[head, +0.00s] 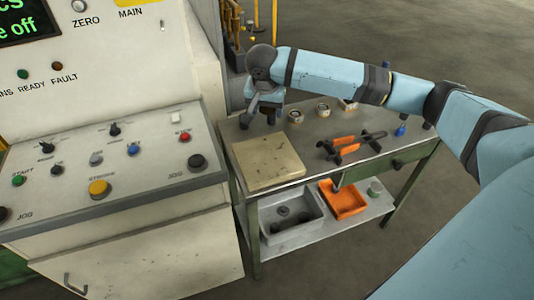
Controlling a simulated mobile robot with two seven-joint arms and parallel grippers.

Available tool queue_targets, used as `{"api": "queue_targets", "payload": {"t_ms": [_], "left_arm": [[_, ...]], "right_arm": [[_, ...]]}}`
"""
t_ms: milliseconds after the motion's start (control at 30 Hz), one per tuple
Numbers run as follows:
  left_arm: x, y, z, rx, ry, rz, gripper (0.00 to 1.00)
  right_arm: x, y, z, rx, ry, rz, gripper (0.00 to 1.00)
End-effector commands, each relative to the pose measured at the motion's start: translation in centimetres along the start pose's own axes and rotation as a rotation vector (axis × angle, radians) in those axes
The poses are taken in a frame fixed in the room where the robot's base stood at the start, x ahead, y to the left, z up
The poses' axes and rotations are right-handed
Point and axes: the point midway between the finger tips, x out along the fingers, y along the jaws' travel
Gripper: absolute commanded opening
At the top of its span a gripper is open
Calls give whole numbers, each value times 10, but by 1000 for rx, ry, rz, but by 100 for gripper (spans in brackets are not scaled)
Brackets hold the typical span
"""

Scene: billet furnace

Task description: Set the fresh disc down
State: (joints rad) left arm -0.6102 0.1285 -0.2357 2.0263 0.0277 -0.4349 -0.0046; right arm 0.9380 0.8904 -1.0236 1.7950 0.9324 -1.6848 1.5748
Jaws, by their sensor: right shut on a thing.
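My right gripper (262,117) hangs fingers down over the back left corner of the workbench (312,138), behind the beige slab (268,161). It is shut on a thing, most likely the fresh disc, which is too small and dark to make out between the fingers. I cannot tell whether it touches the bench top. Several small round pieces with pale rims stand to the right of the gripper, among them one close by (295,116) and one farther right (322,110). My left gripper is out of view.
The lower shelf holds a grey bin (290,215) with dark round pieces, an orange tray (343,200) and a small cup (375,187). A control panel (110,170) stands close on the left.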

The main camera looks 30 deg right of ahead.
Motion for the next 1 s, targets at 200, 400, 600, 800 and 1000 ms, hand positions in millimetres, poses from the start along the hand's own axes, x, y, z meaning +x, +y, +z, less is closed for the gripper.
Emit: {"api": "queue_targets", "payload": {"t_ms": [200,400,600,800,1000], "left_arm": [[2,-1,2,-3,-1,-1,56],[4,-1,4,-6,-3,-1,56],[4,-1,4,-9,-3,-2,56],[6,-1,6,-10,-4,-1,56],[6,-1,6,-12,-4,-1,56]], "right_arm": [[58,0,16,-2,0,2,25],[99,0,27,-2,1,0,25],[114,-1,32,-3,1,-2,25],[136,-1,38,-4,1,0,25],[155,-1,43,-3,2,-2,25]]}}
